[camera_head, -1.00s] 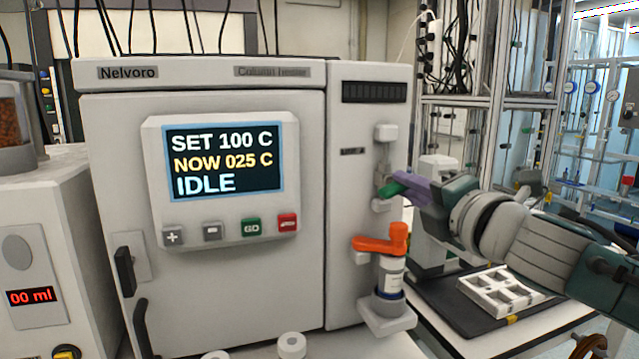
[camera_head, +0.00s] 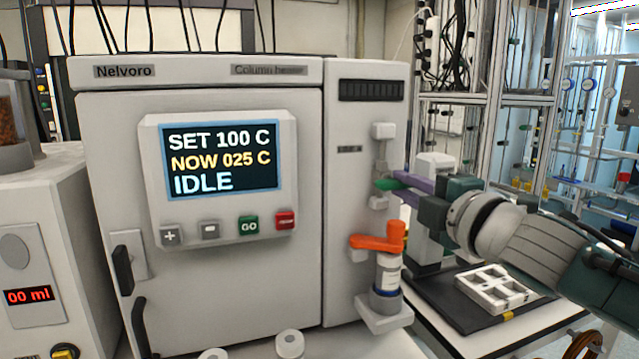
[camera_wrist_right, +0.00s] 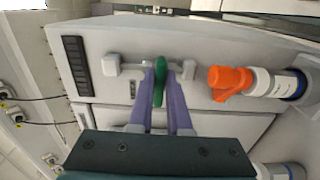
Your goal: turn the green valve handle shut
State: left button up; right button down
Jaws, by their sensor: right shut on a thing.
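The green valve handle (camera_head: 385,185) sits on a small pale valve on the narrow right panel of the column heater. My right gripper (camera_head: 402,184) reaches it from the right with purple fingers. In the right wrist view the green handle (camera_wrist_right: 159,82) stands between the two purple fingers (camera_wrist_right: 162,92), lying along them, and the gripper is shut on it. Part of the handle is hidden by the fingers in the head view. My left gripper is in neither view.
An orange handle (camera_head: 378,243) on a white bottle-like fitting (camera_head: 387,278) juts out just below the valve. The heater's display (camera_head: 222,160) reads IDLE. A white rack (camera_head: 495,288) lies on a dark mat at the lower right.

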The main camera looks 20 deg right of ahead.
jog(key=c, duration=0.9)
grip_release()
jog(key=shift+o, duration=0.2)
jog(key=shift+s, duration=0.1)
jog(key=s, duration=0.9)
jog(key=shift+s, duration=0.4)
